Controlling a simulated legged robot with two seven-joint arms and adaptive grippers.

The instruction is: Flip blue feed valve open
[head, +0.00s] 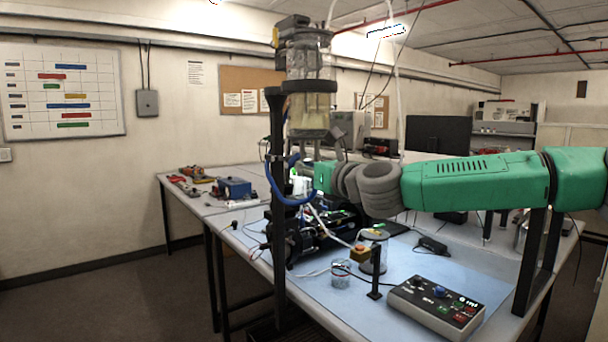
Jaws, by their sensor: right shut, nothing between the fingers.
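A clear upright cylinder (309,112) with yellowish contents and dark bands stands near the middle of the head view, beside a black post (277,130). A blue hose (283,196) loops below it. A small blue part (293,159) shows just under the cylinder by the post; it may be the feed valve, but it is too small to read its position. My right gripper (308,172) comes in from the right, just below the cylinder. It is shut and holds nothing. Its fingertips are small and partly hidden among the fittings. My left gripper is not in view.
A control box with buttons (436,305) lies on the table's (330,297) front right. A small glass beaker (340,273), a jar with a yellow-red piece (373,250) and black equipment (320,230) stand below my right arm. A blue box (234,188) sits at the left rear.

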